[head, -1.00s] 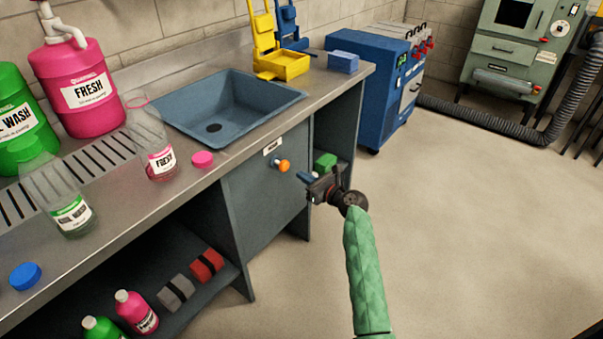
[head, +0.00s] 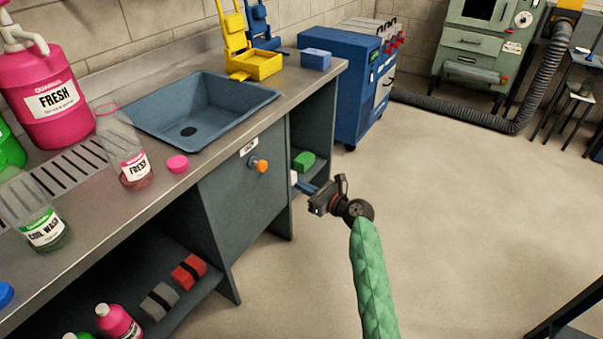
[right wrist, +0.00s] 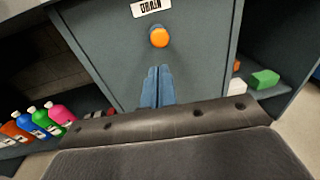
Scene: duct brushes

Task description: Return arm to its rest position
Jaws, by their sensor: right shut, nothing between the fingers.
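My right arm, in a green quilted sleeve (head: 370,275), reaches up from the bottom of the head view. My right gripper (head: 305,187) is shut and empty, held in the air in front of the bench cabinet. Its blue fingers also show together in the right wrist view (right wrist: 158,85), pointing at the grey cabinet door below the orange knob (right wrist: 159,37). The fingers look apart from the door and knob. My left gripper is not in view.
The metal bench (head: 190,185) with a blue sink (head: 205,110) runs along the left. An open shelf holds a green block (head: 304,161). A blue wheeled cabinet (head: 350,85) stands beyond the bench.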

